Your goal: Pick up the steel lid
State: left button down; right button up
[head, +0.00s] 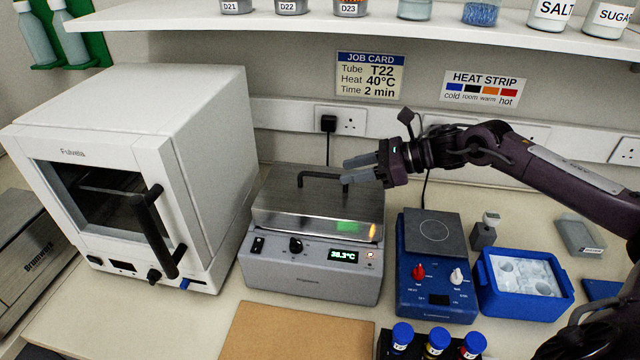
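The steel lid (290,208) covers the top of a grey heating unit (310,265) in the middle of the bench. It has a black bar handle (318,176) on top. My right gripper (344,170) reaches in from the right, pointing left, with its fingertips at the right end of the handle. Its two fingers are apart, and I see no grip on the handle. Whether the fingertips touch the handle is hard to tell. The unit's display reads 38.3°C. My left gripper is not in view.
A white oven (185,130) stands close on the left. A blue hotplate stirrer (437,285) and blue ice tub (525,285) stand on the right. A shelf (330,24) overhangs the back.

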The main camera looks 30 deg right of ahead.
aim_at(323, 174)
jog(key=shift+w+a+f+p, duration=0.15)
jog(key=shift+w+a+p, duration=0.35)
jog(key=shift+a, duration=0.35)
jog(key=shift+w+a+p, duration=0.2)
jog(key=shift+a+p, duration=0.05)
jog(key=shift+p, duration=0.05)
jog(key=p+x, duration=0.3)
jog(key=x, duration=0.1)
jog(key=shift+w+a+f, duration=0.2)
jog(key=shift+a, duration=0.05)
jog(key=shift+d, duration=0.1)
jog(key=shift+c, duration=0.5)
grip_shut()
jog(key=shift+r, duration=0.1)
